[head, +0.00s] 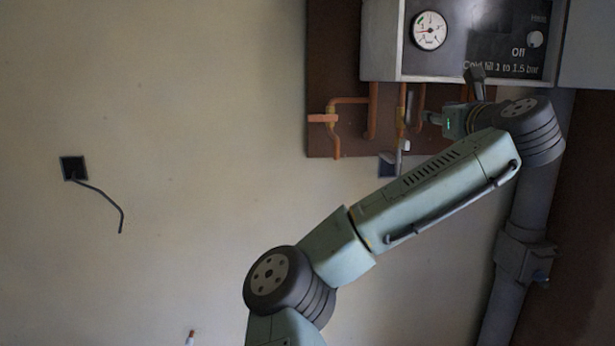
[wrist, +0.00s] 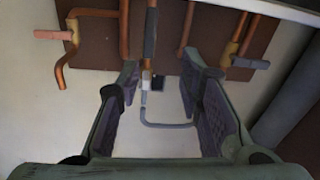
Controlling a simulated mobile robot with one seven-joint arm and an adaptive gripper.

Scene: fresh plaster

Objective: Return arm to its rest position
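My arm (head: 425,190) reaches up and to the right across the head view, toward the pipes under a boiler (head: 383,40). In the wrist view my gripper (wrist: 160,72) has its two fingers spread apart, with nothing held between them. Beyond the fingers, a grey bent pipe or hose (wrist: 168,125) and a valve (wrist: 146,82) on a copper pipe show through the gap. I cannot tell how far they are from the fingertips. In the head view the fingers are small and mostly hidden by my wrist.
The boiler has a pressure gauge (head: 430,30) and a knob (head: 535,39) near the word Off. Copper pipes (head: 373,115) run down a brown board (head: 330,70). A thick grey pipe (head: 530,205) stands at right. A black wall box (head: 74,168) trails a cable. The left wall is mostly clear.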

